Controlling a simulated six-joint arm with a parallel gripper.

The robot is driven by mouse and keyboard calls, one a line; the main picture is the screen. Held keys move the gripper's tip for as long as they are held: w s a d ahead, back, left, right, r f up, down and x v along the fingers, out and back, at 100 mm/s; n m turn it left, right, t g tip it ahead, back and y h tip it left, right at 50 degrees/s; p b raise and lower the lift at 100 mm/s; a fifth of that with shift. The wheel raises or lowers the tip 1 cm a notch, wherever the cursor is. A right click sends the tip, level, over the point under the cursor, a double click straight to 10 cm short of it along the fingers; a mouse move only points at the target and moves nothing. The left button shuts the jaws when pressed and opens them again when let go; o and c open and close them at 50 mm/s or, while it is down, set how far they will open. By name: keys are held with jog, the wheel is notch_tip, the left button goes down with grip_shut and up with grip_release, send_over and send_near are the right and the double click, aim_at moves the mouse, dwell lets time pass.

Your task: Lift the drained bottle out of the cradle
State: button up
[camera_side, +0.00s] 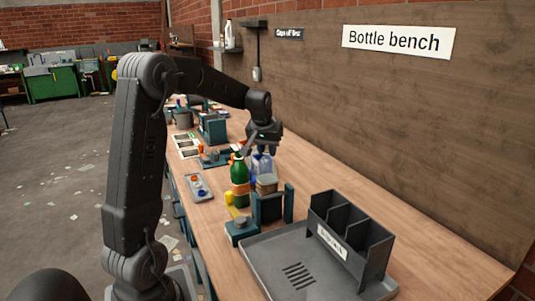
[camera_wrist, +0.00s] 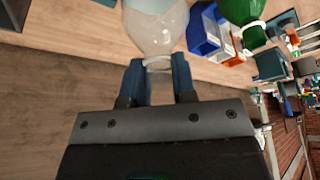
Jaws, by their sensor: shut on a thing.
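A clear, empty-looking bottle (camera_wrist: 157,28) shows at the top of the wrist view, its neck between the two fingers of my gripper (camera_wrist: 159,84). My gripper is shut on the neck. In the side view my gripper (camera_side: 264,147) is above the clear bottle (camera_side: 262,164), which stands behind the green bottle (camera_side: 239,172). The base of the clear bottle is hidden, so I cannot tell whether it rests in a cradle. A dark teal stand (camera_side: 267,208) is in front of it.
A grey tray (camera_side: 262,262) with a dark divided rack (camera_side: 345,238) fills the near end of the bench. A small grey tray (camera_side: 199,187) lies to the left. The green bottle (camera_wrist: 243,12) and a blue bin (camera_wrist: 204,38) show at the wrist view's upper right.

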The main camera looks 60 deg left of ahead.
jog(key=shift+r, duration=2.25)
jog(key=shift+r, duration=2.25)
grip_shut()
